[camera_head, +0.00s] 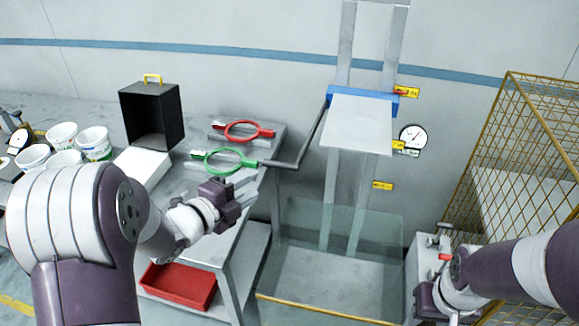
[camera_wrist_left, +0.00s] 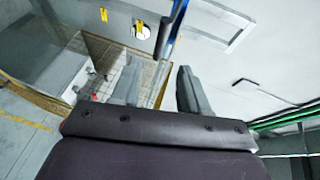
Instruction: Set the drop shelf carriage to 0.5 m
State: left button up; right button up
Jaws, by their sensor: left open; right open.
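The drop shelf carriage is a blue crossbar (camera_head: 375,98) with a white shelf plate (camera_head: 360,125), on two upright rails (camera_head: 338,190) against the wall. A bent grey rod (camera_head: 308,138) runs from its left end down to a dark grip beside the green ring. Yellow labels (camera_head: 383,186) mark several heights; their print is too small to read. My left gripper (camera_head: 238,197) is open and empty, below and left of the rod, apart from it. Its open fingers show in the left wrist view (camera_wrist_left: 160,88). My right gripper (camera_head: 430,297) is low at the right, partly hidden by my arm.
A clear-walled bin (camera_head: 335,290) stands below the shelf. A yellow wire cage (camera_head: 510,130) is at the right, a grey box (camera_head: 424,252) beside it. The bench holds a red ring (camera_head: 243,122), green ring (camera_head: 206,154) and black box (camera_head: 150,85). A round gauge (camera_head: 412,137) is on the wall.

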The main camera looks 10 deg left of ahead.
aim_at(277, 167)
pick_arm(q)
jog(key=shift+m, duration=0.3)
jog(key=x, duration=0.1)
jog(key=p+x, duration=0.1)
jog(key=x, duration=0.3)
jog(key=shift+w+a+r+p, duration=0.1)
jog(key=shift+w+a+p, duration=0.1)
jog(key=shift+w+p, duration=0.2)
jog(key=p+x, duration=0.2)
jog(key=x, duration=0.5)
jog(key=shift+d, duration=0.15)
jog(key=shift+w+d+f+p, duration=0.1)
jog(key=shift+w+f+p, duration=0.2)
jog(key=shift+w, duration=0.2)
jog(key=shift+s+r, duration=0.1)
pick_arm(e)
jog(key=r, duration=0.2)
jog(key=w+r, duration=0.1)
jog(key=r, duration=0.1)
jog(key=shift+a, duration=0.15)
pick_arm(q)
jog(key=shift+c, duration=1.2)
grip_shut()
